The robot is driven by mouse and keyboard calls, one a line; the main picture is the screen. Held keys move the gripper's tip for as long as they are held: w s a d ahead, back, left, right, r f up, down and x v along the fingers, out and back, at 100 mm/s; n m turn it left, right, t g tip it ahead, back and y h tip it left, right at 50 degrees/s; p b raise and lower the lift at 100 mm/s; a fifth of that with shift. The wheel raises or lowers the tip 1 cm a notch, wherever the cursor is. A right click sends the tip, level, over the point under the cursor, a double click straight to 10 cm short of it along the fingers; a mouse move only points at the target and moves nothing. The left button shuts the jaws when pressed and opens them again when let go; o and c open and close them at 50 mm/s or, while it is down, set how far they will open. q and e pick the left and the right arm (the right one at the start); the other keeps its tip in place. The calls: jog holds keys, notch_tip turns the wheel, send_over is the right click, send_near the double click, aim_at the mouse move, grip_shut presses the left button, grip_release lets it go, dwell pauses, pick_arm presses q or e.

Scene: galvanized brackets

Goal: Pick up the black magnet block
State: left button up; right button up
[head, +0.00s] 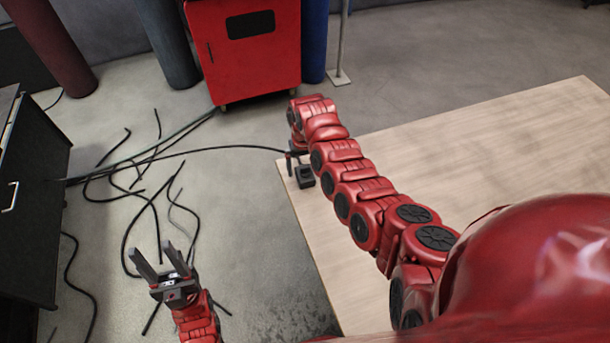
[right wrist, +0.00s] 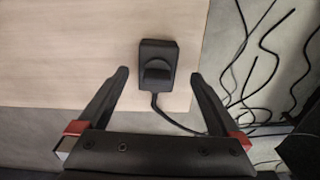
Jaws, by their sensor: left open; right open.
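The black magnet block (head: 304,176) sits on the wooden table top close to its left edge. In the right wrist view the block (right wrist: 156,50) has a dark flat base with a raised, rounded part, and lies between and just beyond the open fingertips. My right gripper (head: 291,160) is open and empty at the block, partly hidden by my wrist in the head view; both fingers of the right gripper (right wrist: 159,78) show in the wrist view, apart from the block. My left gripper (head: 151,249) is open and empty above the floor, left of the table.
A thin black cable (right wrist: 170,120) runs from near the block past the table edge. More loose black cables (head: 150,165) lie on the floor. A red cabinet (head: 245,50) stands behind, and a black drawer unit (head: 35,200) at left. The visible table top (head: 500,150) is otherwise bare.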

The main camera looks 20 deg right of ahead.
aim_at(305, 173)
jog(key=shift+w+d+f+b, duration=0.1)
jog(key=shift+f+b, duration=0.1)
jog(key=shift+f, duration=0.8)
jog(key=shift+d+f+b, duration=0.1)
jog(key=shift+f+b, duration=0.05)
jog(key=shift+f, duration=0.85)
jog(key=shift+c, duration=0.2)
grip_shut()
